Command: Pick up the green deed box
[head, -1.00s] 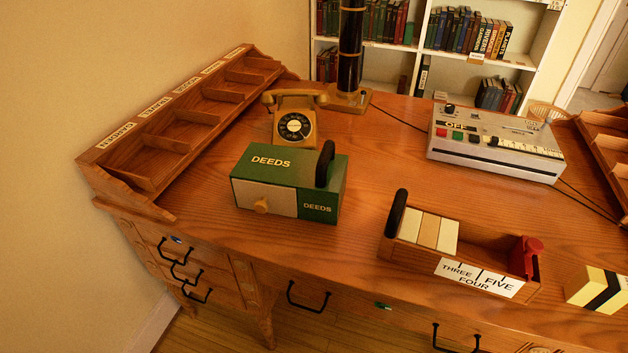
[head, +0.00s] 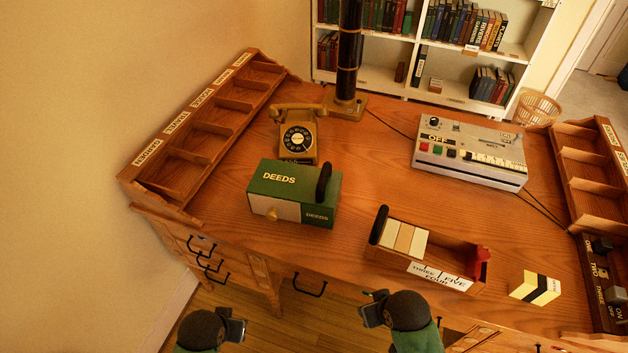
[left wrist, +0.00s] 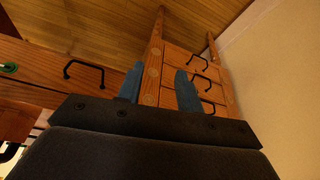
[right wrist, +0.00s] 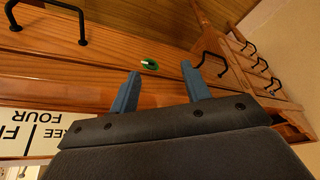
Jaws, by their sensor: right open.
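The green deed box (head: 294,192) stands on the desk, left of the middle in the head view. It has "DEEDS" lettering, a cream front panel with a round knob, and a black handle (head: 324,183) at its right end. My left gripper (head: 236,325) is in front of the desk and below the box, apart from it. Its two blue fingers (left wrist: 159,88) are spread with nothing between them. My right gripper (head: 369,307) is at the desk's front edge, right of the box and apart from it. Its fingers (right wrist: 160,90) are open and empty. Neither wrist view shows the box.
A telephone (head: 298,135) stands close behind the box. A wooden tray (head: 380,253) with blocks lies to its right, with a yellow-black block (head: 535,288) beyond. A grey machine (head: 470,152) is behind. A pigeonhole rack (head: 175,150) lines the left edge. The wood between box and tray is clear.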

